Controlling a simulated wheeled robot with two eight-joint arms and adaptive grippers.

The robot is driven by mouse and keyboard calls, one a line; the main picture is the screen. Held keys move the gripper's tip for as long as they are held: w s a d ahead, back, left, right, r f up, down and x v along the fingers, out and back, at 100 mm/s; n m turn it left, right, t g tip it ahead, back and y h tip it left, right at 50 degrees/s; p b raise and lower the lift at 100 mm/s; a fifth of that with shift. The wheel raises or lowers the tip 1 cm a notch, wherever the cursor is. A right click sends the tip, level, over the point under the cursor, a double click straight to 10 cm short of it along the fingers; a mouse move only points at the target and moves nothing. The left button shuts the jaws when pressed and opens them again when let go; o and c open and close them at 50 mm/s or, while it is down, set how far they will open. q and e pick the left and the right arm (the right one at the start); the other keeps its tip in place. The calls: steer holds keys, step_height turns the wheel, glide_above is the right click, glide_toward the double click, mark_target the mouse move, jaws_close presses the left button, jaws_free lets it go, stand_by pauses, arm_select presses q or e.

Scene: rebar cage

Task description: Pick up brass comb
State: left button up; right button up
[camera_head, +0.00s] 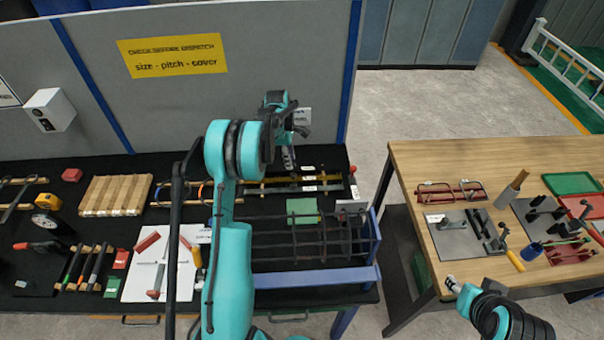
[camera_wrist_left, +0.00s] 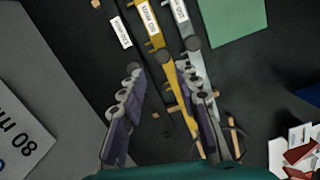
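The brass comb (camera_wrist_left: 165,60) is a yellow toothed strip with a white label. In the left wrist view it runs between the fingers of my left gripper (camera_wrist_left: 159,70), which is open with a finger on each side. A dark strip lies left of it and a silver comb (camera_wrist_left: 194,62) right of it. In the head view the brass comb (camera_head: 326,178) lies among strips on the black bench, just right of my left gripper (camera_head: 290,160). Part of it is hidden by the arm. My right gripper (camera_head: 455,285) is at the lower right; its fingers are unclear.
A green sheet (camera_head: 303,210) and a dark rebar cage (camera_head: 320,238) lie in front of the strips. A grey panel (camera_head: 240,90) stands behind the bench. A wooden table (camera_head: 430,170) with tools is at right, across a gap.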

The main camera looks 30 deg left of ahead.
mark_target(293, 174)
arm_select(q)
steer(key=f, duration=0.5)
steer(key=d+f, duration=0.1)
steer(key=f, duration=0.1)
steer(key=shift+f+b, duration=0.2)
steer(key=shift+b, duration=0.15)
jaws_close()
